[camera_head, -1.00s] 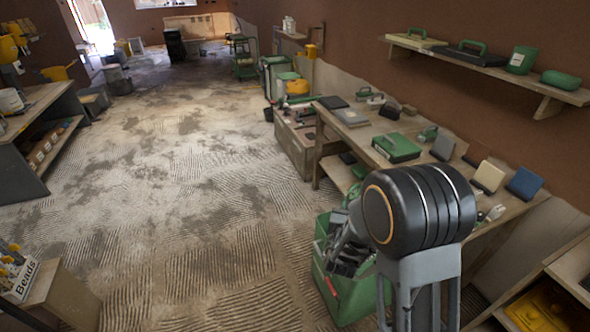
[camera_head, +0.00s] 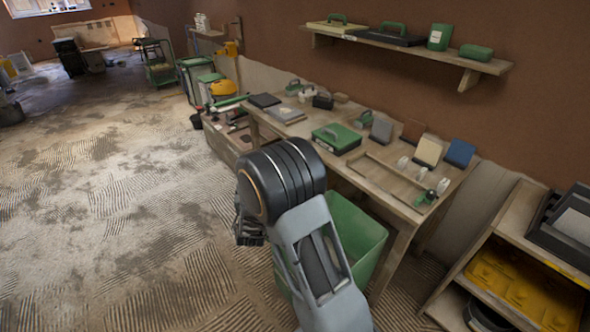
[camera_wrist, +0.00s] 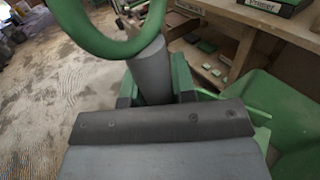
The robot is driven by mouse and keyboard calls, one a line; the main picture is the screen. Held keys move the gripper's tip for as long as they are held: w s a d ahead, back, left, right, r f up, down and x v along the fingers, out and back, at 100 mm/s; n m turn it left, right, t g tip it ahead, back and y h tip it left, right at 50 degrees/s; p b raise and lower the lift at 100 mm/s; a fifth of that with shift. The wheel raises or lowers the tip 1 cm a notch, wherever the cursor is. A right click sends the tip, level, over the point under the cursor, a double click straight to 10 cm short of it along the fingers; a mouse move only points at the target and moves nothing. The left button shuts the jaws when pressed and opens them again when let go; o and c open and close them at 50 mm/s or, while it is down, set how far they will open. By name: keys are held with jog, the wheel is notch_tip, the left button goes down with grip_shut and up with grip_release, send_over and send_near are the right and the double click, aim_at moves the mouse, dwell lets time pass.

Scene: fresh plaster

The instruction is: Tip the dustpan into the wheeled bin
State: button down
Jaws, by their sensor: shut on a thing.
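My gripper (camera_head: 248,232) shows as a dark shape low left of my arm's black joint, partly hidden. In the wrist view it (camera_wrist: 154,92) is shut around a thick grey round handle with a green loop at the top, which I take for the dustpan (camera_wrist: 150,70). I cannot make out its pan or any load. An open green bin (camera_head: 362,238) stands against the bench front, right of my gripper and partly hidden by my arm. Its green wall fills the right of the wrist view (camera_wrist: 290,105). Its wheels do not show.
The wooden bench (camera_head: 395,190) with tools and boxes stands behind the open bin. A low shelf unit (camera_head: 480,255) stands at the right. Other green bins (camera_head: 192,78) stand by the wall farther back. Combed plaster floor at the left is clear.

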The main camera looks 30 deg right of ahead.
jog(key=w+d+f+m+g+h+b, duration=0.1)
jog(key=w+d+f+m+h+b, duration=0.2)
jog(key=d, duration=0.5)
jog(key=w+d+f+g+h+b, duration=0.1)
jog(key=w+d+f+g+b, duration=0.2)
jog(key=d, duration=0.4)
jog(key=w+d+f+m+h+b, duration=0.25)
jog(key=w+d+b, duration=0.25)
jog(key=d, duration=0.3)
jog(key=s+d+m+g+h+b, duration=0.1)
jog(key=s+d+m+h+b, duration=0.1)
jog(key=s+m+h+b, duration=0.5)
jog(key=s+m+b, duration=0.6)
jog(key=s+b, duration=0.2)
jog(key=b, duration=0.8)
jog(key=shift+s+d+f+g+b, duration=0.25)
jog(key=shift+f+g+b, duration=0.05)
jog(key=shift+f, duration=0.1)
